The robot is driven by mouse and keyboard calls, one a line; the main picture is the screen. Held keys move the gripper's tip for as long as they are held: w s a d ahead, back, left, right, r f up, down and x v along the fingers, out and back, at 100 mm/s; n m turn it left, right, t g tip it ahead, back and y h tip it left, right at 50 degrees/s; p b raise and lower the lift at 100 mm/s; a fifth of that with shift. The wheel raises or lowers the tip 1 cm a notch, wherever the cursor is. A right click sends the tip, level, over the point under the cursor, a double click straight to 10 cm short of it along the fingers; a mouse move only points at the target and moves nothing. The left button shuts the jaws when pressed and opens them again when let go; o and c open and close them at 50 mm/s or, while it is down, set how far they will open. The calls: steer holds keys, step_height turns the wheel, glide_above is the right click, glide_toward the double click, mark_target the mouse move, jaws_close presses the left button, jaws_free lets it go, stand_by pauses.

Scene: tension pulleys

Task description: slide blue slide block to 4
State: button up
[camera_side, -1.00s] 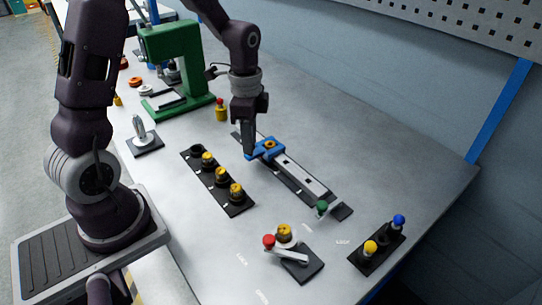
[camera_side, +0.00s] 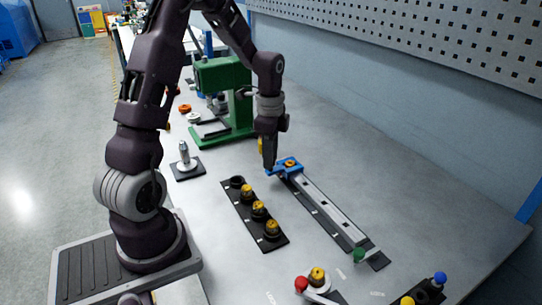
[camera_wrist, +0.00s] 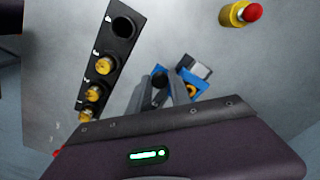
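The blue slide block (camera_side: 289,164) sits on the pale rail (camera_side: 325,203) at its far end, by the green press. A blue arm of the block sticks out to the left. My gripper (camera_side: 269,168) is down at that arm. In the wrist view, the fingers of my gripper (camera_wrist: 162,88) stand close together with part of the block between them; they look shut on it. The block (camera_wrist: 188,90) also shows right of the fingers, with its yellow-orange centre partly hidden. A number 4 mark cannot be read in either view.
A black strip with yellow knobs (camera_side: 258,210) lies left of the rail. The green press (camera_side: 225,95) stands behind my gripper. A red-topped yellow button (camera_wrist: 240,13) shows in the wrist view. The table right of the rail is clear.

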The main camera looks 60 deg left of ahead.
steer(key=o, duration=0.3)
steer(key=shift+a, duration=0.35)
steer(key=shift+o, duration=0.5)
steer(key=shift+d, duration=0.1)
steer(key=shift+r, duration=0.1)
step_height(320, 180, up, 7)
steer(key=shift+f, duration=0.15)
